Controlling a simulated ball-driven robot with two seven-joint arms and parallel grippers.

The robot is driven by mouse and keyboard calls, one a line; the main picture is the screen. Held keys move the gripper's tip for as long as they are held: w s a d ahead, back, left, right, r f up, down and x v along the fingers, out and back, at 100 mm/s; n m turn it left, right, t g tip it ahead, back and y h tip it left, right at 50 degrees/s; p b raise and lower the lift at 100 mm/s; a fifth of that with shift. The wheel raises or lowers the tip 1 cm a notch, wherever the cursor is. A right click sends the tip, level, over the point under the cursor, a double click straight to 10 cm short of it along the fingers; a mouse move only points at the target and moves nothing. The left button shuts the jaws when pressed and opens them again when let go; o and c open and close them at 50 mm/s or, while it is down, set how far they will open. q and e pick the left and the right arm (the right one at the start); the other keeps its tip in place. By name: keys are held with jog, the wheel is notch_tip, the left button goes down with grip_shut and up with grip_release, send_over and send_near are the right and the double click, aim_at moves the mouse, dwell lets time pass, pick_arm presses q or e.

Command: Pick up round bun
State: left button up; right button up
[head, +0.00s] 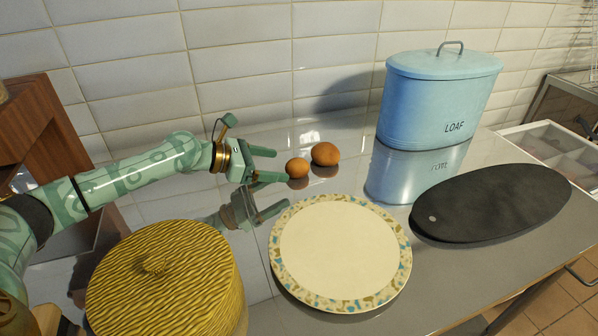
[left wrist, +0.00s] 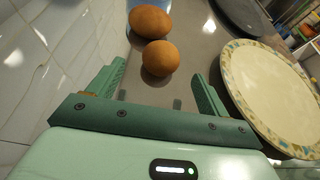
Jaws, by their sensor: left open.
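Two brown buns lie side by side on the shiny grey counter. The nearer round bun (head: 297,168) is the smaller one; the other bun (head: 325,154) is slightly larger and lies just behind and to its right. My left gripper (head: 270,165) is open and empty, its fingers pointing at the nearer bun. In the left wrist view the nearer bun (left wrist: 160,58) sits ahead of the open fingers, roughly centred between them, and the larger bun (left wrist: 150,22) is beyond it. My right gripper is in neither view.
A speckle-rimmed round plate (head: 395,276) lies in front of the buns, close to the left gripper. A blue LOAF bin (head: 425,105) stands at the right back, a dark oval board (head: 490,205) at the right, a yellow woven lidded basket (head: 170,285) at the front left. White tiles rise behind.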

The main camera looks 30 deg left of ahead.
aim_at(287, 167)
pick_arm(q)
jog(key=b+x, duration=0.2)
jog(key=x, duration=0.3)
jog(key=shift+w+d+f, duration=0.2)
jog(key=shift+d+f, duration=0.05)
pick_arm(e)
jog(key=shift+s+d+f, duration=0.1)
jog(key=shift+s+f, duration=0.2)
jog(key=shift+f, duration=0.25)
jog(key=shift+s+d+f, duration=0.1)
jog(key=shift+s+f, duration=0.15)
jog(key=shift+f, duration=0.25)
pick_arm(q)
jog(key=shift+s+r, duration=0.1)
jog(key=c, duration=1.1)
